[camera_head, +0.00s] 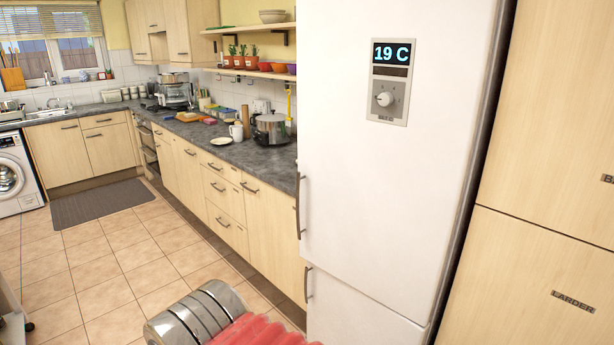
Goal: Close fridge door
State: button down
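The white fridge has an upper door (400,190) with a vertical handle (298,205) on its left edge. A control panel (390,80) on that door reads 19 C and has a round dial. Below is a lower white door (360,310) with its own handle (308,284). The upper door's left edge sits slightly farther left than the lower door's; I cannot tell whether it is ajar. No fridge interior shows. A red ribbed sleeve and silver rounded segments of my arm show at the bottom, left of the lower door. No gripper fingers show.
Wooden larder fronts (550,260) stand right of the fridge, past a dark gap. A grey counter (235,150) with a pot (271,130) and dishes runs along the left. The tiled floor (130,250) is mostly clear, with a dark mat (100,203) near the washing machine (15,175).

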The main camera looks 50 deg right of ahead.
aim_at(380, 190)
jog(key=u, duration=0.05)
jog(key=i, duration=1)
jog(key=z, duration=0.05)
